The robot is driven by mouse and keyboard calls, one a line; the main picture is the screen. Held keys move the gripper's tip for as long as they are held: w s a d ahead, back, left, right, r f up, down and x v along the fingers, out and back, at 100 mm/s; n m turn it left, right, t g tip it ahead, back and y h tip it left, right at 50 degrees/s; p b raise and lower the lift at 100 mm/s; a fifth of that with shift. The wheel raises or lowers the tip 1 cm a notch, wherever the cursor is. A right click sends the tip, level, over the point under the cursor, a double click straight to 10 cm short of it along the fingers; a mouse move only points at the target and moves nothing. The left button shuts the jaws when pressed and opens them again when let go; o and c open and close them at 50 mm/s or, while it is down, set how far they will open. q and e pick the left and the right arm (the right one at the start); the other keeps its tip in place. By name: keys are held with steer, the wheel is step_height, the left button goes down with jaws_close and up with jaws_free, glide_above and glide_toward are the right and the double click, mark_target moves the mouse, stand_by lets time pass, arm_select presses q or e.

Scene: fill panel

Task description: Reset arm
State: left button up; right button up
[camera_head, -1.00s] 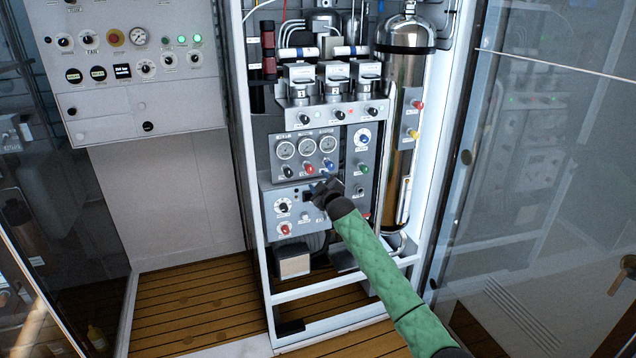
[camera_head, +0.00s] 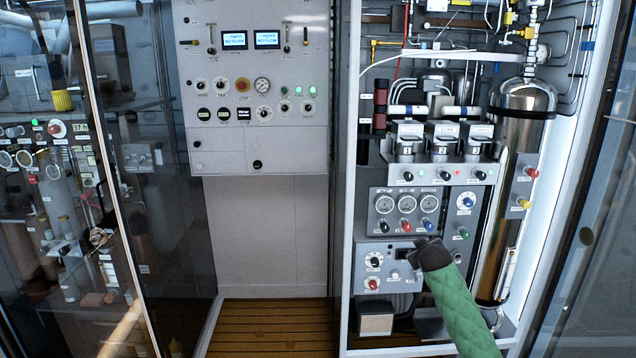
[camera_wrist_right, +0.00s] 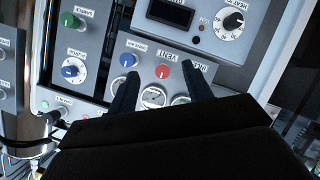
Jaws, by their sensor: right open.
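My right arm, in a green sleeve, comes in from the lower right of the head view. Its dark gripper (camera_head: 422,243) is in front of the lower part of the gauge panel (camera_head: 376,219). In the right wrist view the two dark fingers (camera_wrist_right: 160,82) are apart, with nothing held between them. A red knob (camera_wrist_right: 162,71) and a blue knob (camera_wrist_right: 127,60) show near the fingertips; I cannot tell the exact distance. Gauges (camera_wrist_right: 152,97) are partly hidden behind the fingers. My left gripper is not in view.
The open white cabinet frame (camera_head: 345,150) surrounds the equipment. A steel cylinder (camera_head: 515,150) stands right of the gauges. A wall panel with two lit screens (camera_head: 234,39) is at the left. Glass doors flank both sides. The wooden floor (camera_head: 270,325) is clear.

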steer(key=s+a+f+m+g, duration=0.15)
steer(key=s+a, duration=0.35)
steer(key=s, duration=0.6)
steer(key=s+a+f+m+g, duration=0.15)
steer(key=s+a, duration=0.25)
steer(key=s, duration=0.6)
steer(key=s+a+f+g+y, duration=0.1)
steer(key=s+a+f+g, duration=0.1)
steer(key=s+f, duration=0.6)
steer(key=s+a+f+g+y, duration=0.1)
steer(key=s+a+f+g, duration=0.2)
steer(key=s, duration=2)
steer(key=s+a+f+g+y, duration=0.1)
steer(key=s+a+f+g, duration=0.1)
steer(key=s+f, duration=1)
steer(key=s+g, duration=0.1)
steer(key=s, duration=0.3)
steer(key=shift+s+a+f+g, duration=0.15)
steer(key=shift+a+f+g, duration=0.15)
steer(key=shift+a, duration=0.1)
